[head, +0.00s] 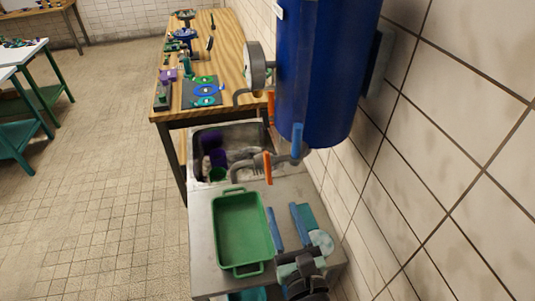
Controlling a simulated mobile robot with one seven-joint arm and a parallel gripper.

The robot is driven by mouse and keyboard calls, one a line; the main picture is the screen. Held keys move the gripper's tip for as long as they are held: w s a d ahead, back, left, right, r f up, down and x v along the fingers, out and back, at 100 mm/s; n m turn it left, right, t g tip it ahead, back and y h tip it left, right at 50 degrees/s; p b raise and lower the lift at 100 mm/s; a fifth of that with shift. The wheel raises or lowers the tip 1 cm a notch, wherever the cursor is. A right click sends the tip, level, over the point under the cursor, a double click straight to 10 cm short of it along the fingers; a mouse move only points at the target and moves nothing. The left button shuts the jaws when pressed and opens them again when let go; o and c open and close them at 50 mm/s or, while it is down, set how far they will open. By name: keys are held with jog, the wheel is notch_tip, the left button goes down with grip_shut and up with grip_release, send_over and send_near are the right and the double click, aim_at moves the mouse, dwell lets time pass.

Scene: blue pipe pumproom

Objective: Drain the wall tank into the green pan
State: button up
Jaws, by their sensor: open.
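The blue wall tank (318,75) hangs upright on the tiled wall at the upper right. A grey outlet pipe (244,165) with an orange lever (267,167) and a blue joint (297,141) sits below its lower end. The lever stands roughly upright. The green pan (242,232) lies on the grey counter, its inside looking empty, on the near side of the outlet. No liquid is visible. My gripper (283,212) is open and empty, its two blue fingers over the counter to the right of the pan, apart from pan and lever.
A sink (201,143) with a purple container (215,150) and a green cup (217,174) lies beyond the counter. A wooden table (208,70) holds several small items. A round gauge (257,67) juts from the tank's left.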

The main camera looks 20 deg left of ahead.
aim_at(269, 169)
jog(key=p+x, duration=0.1)
jog(key=x, duration=1.1)
jog(key=shift+w+a, duration=0.15)
jog(key=shift+w, duration=0.1)
grip_shut()
